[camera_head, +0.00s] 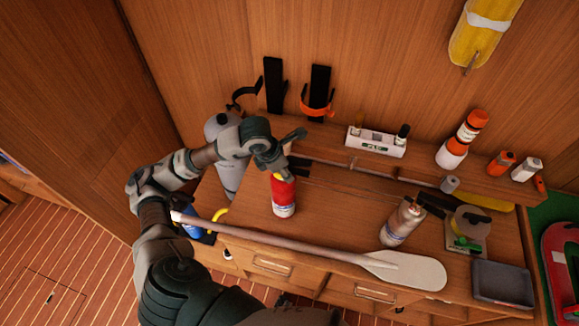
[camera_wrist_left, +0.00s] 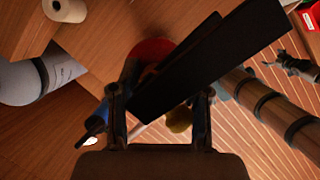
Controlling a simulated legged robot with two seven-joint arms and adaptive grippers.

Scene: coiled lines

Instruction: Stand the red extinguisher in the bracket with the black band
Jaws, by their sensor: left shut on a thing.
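The red extinguisher (camera_head: 284,193) is upright over the left part of the bench, with a pale label low on its body. I cannot tell whether its base touches the wood. My left gripper (camera_head: 277,168) is shut on its top; in the left wrist view a dark lever (camera_wrist_left: 205,62) crosses between the fingers and hides much of the red body (camera_wrist_left: 150,50). The bracket with the black band (camera_head: 273,85) is on the back wall, its band (camera_head: 243,95) out to the left. The bracket with the orange band (camera_head: 318,95) is to its right. My right gripper is not in view.
A grey cylinder (camera_head: 229,178) stands left of the extinguisher. A paddle (camera_head: 408,269) lies along the bench front. A metal bottle (camera_head: 402,224), a white holder (camera_head: 376,142) and an orange-and-white flare-like cylinder (camera_head: 462,138) are to the right. The bench between extinguisher and bottle is clear.

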